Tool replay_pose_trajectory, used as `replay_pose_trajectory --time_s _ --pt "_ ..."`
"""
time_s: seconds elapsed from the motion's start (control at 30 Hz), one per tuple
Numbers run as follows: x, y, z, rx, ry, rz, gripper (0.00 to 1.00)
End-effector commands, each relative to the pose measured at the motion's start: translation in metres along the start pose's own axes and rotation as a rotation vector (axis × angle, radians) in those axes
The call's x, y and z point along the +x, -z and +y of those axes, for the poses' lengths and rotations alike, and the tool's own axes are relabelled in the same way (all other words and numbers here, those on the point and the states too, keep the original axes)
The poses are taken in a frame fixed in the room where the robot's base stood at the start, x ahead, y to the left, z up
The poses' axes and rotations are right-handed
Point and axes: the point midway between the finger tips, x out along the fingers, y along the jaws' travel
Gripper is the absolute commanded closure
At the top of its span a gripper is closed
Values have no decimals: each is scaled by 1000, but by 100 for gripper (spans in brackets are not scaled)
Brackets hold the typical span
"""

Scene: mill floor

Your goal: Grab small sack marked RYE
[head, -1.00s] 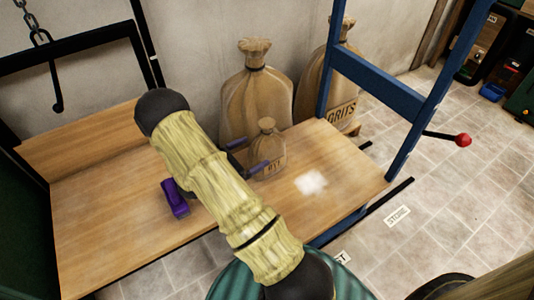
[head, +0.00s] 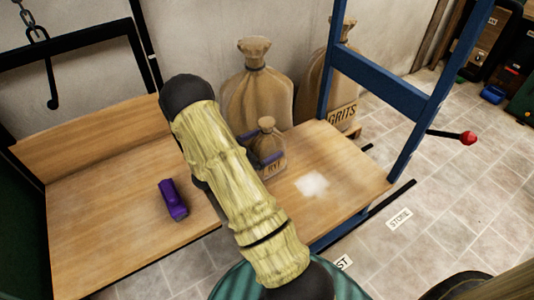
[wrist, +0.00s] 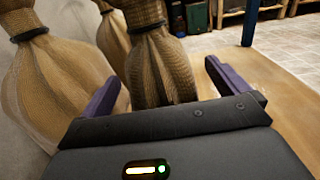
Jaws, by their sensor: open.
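The small tan sack marked RYE (head: 271,165) stands upright on the wooden table, its neck tied with a dark band. My gripper (head: 260,147) is open, with one purple finger on the far left side of the sack and the other across its near front in the head view. In the wrist view the sack (wrist: 160,72) stands between the spread fingers of my gripper (wrist: 160,76), close to the palm. I cannot tell whether either finger touches it.
A large tied sack (head: 257,90) stands behind the table, close behind the small one. A sack marked GRITS (head: 342,115) is to its right, behind a blue frame (head: 385,85). A purple object (head: 173,199) lies on the table (head: 110,220). A white patch (head: 312,185) marks the table's right part.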

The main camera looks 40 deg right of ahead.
Motion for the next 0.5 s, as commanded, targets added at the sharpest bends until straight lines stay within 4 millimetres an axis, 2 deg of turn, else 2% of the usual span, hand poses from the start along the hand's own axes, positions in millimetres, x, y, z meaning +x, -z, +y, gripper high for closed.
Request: replay_pose_trajectory --time_s 0.1,0.5 --pt "0 0 0 0 0 0 0" --pt "0 0 0 0 0 0 79"
